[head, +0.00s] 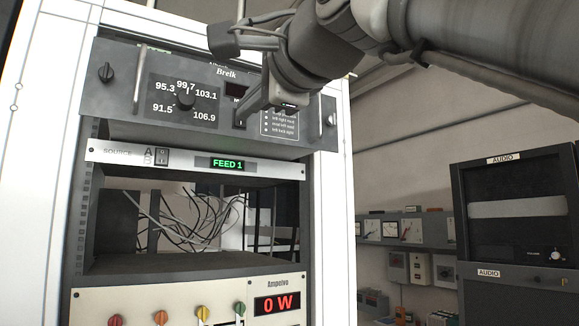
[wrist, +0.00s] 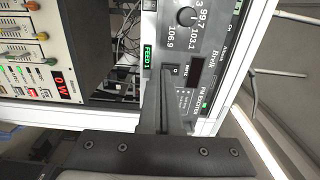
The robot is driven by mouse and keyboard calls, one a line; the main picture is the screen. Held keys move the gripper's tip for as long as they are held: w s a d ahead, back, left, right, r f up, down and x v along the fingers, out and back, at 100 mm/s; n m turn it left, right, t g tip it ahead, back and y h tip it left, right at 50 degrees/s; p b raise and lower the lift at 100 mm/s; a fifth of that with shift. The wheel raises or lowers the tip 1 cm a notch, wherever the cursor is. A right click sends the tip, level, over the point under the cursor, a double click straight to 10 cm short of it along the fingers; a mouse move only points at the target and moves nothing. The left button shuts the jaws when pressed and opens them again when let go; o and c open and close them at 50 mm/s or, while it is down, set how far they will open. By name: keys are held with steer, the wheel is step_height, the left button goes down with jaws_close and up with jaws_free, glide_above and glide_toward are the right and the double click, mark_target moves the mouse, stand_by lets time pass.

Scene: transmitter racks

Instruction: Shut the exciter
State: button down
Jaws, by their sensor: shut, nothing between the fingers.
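The exciter (head: 215,112) is a grey panel marked Breik at the top of the white rack, with a frequency dial, knobs, upright handles and a dark display. Its face overlaps the right rack post and seems to stand forward of the unit below; how far I cannot tell. In the wrist view the exciter (wrist: 188,42) is turned sideways, with FM EXCITER lettering. My gripper (head: 243,120) is shut and empty, its tips in front of the panel below the display. In the wrist view my gripper (wrist: 168,72) covers part of the panel; contact is unclear.
Below the exciter are a FEED 1 source unit (head: 195,158), an open bay with loose cables (head: 185,220), and an Ampelvo unit (head: 190,303) reading 0 W. A dark AUDIO rack (head: 515,210) stands at the right. Wall meters (head: 405,230) hang behind.

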mark_target(222, 129)
steer(key=p+x, duration=0.2)
steer(key=x, duration=0.7)
steer(key=shift+w+p, duration=0.25)
steer(key=shift+p, duration=0.1)
steer(key=shift+w, duration=0.1)
